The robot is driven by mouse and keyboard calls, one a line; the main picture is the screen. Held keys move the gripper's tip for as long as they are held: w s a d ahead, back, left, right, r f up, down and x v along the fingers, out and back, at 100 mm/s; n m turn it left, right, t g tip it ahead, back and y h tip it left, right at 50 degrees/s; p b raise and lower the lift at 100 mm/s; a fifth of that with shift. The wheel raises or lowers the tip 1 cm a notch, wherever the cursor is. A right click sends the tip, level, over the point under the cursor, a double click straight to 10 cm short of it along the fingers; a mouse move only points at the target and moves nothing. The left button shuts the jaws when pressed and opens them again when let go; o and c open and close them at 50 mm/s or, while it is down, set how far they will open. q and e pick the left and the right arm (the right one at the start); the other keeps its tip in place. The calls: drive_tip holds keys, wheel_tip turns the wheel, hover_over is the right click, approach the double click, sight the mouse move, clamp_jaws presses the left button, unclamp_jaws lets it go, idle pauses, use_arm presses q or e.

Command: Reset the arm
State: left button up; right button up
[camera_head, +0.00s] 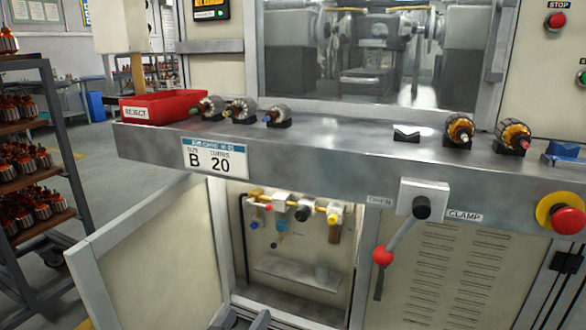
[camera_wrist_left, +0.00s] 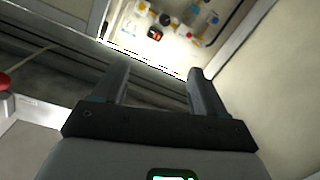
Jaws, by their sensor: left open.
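My left gripper (camera_head: 243,319) just shows at the bottom edge of the head view, low in front of the machine's open lower cabinet. In the left wrist view its two fingers (camera_wrist_left: 157,82) stand wide apart with nothing between them. The fittings inside the cabinet show beyond the fingertips there. The clamp lever (camera_head: 389,243) with its red ball hangs down and to the left from its pivot, right of and above my left gripper and apart from it. My right gripper is in neither view.
A steel ledge (camera_head: 330,150) carries a red reject bin (camera_head: 160,107), several armatures (camera_head: 240,108) in cradles, an empty cradle (camera_head: 407,134) and a blue holder (camera_head: 565,152). A cabinet door (camera_head: 160,260) stands open at left. An emergency stop (camera_head: 566,218) sits at right. A rack (camera_head: 40,150) stands far left.

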use_arm(q)
drive_tip(key=s+a+f+n+g+p, duration=0.1)
drive_tip(key=s+f+g+p, duration=0.1)
drive_tip(key=s+g+p, duration=0.5)
drive_tip(key=s+a+f+n+g+y+p, duration=0.1)
drive_tip(key=s+g+p, duration=0.7)
drive_tip(key=s+p, duration=0.8)
drive_tip(key=f+p, duration=0.1)
drive_tip(key=p, duration=0.5)
drive_tip(key=shift+a+f+p, duration=0.2)
drive_tip(key=shift+a+p, duration=0.1)
drive_tip(key=shift+a, duration=0.05)
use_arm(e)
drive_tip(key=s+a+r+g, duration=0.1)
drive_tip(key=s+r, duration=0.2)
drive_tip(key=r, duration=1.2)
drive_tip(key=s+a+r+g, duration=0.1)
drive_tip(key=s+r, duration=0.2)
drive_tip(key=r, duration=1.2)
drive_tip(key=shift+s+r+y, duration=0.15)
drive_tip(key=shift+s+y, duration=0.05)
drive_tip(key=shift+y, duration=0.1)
use_arm(q)
drive_tip(key=shift+w, duration=0.1)
